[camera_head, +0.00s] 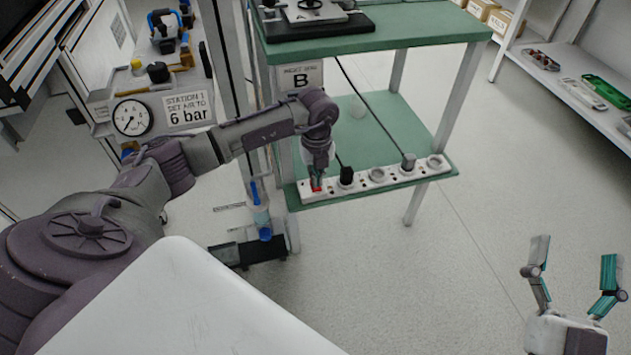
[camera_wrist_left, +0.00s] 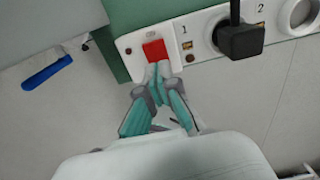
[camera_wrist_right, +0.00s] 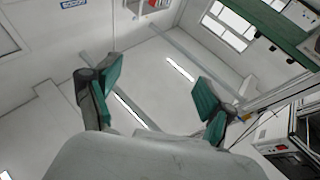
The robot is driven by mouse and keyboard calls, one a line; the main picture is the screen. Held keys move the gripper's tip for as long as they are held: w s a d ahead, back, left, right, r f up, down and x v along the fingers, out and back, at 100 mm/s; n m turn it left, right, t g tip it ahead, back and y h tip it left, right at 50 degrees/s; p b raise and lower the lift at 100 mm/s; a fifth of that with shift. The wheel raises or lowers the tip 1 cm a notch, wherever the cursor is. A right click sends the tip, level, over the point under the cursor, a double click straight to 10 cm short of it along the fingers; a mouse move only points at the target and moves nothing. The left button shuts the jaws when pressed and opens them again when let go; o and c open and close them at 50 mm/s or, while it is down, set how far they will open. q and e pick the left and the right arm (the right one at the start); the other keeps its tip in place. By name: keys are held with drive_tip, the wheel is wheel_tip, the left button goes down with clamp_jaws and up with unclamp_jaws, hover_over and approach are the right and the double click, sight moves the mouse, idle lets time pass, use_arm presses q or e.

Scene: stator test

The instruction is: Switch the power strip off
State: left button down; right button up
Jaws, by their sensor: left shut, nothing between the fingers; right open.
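The white power strip (camera_head: 378,177) runs along the front edge of the green lower shelf of the table. Its red switch (camera_wrist_left: 155,50) sits at the strip's left end, beside socket 1; a bit of red also shows in the head view (camera_head: 317,184). My left gripper (camera_wrist_left: 160,72) is shut and empty, with its fingertips at the lower edge of the red switch. They look to be touching or very close; I cannot tell which. The switch's on or off position is not clear. My right gripper (camera_head: 572,265) is open and empty, out over the floor at the lower right.
A black plug (camera_wrist_left: 240,38) sits in socket 1, and another plug (camera_head: 408,162) with a black cable is further right. The floor between the table and my right gripper is clear.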

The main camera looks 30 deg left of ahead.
use_arm(q)
drive_tip(key=shift+r+p, duration=0.55)
drive_tip(key=shift+r, duration=0.4)
drive_tip(key=shift+r+p, duration=0.4)
drive_tip(key=shift+p, duration=0.2)
drive_tip(key=shift+r+p, duration=0.85)
drive_tip(key=shift+r, duration=0.35)
use_arm(e)
drive_tip(key=s+d+f+g+h, duration=0.2)
drive_tip(key=f+g, duration=0.4)
drive_tip(key=f, duration=0.2)
drive_tip(key=s+d+f+g+h, duration=0.2)
drive_tip(key=f+g, duration=0.4)
drive_tip(key=f, duration=0.3)
drive_tip(key=shift+s+f, duration=0.25)
drive_tip(key=shift+s, duration=0.2)
